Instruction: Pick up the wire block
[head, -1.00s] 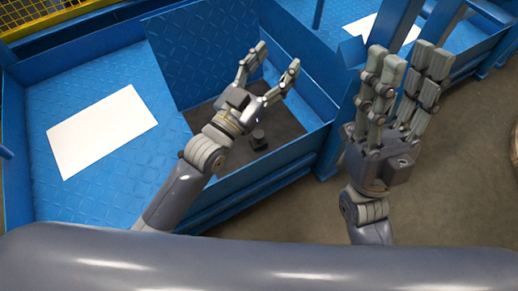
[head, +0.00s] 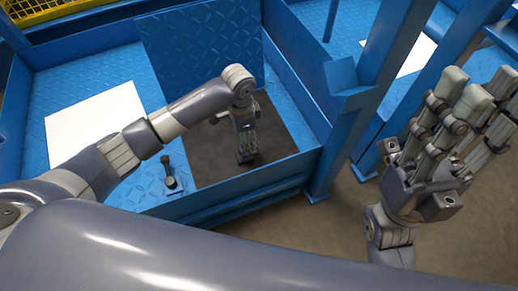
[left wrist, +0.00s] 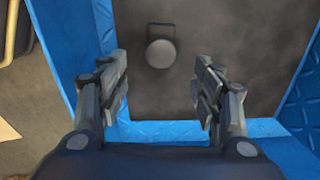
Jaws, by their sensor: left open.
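A small dark block with a round top (left wrist: 161,53) stands on a dark mat (left wrist: 230,30) in the left wrist view; I take it to be the wire block. My left gripper (left wrist: 160,90) is open above the mat, with the block beyond the gap between its fingers and apart from them. In the head view the left gripper (head: 246,155) points down over the mat (head: 212,150) and hides the block. My right gripper (head: 470,105) is open and empty, fingers up, at the right over the floor.
A small dark upright piece (head: 170,178) stands on the blue tray floor left of the mat. A white sheet (head: 90,115) lies farther left. Blue tray walls (head: 235,187) and a blue post (head: 365,85) surround the mat.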

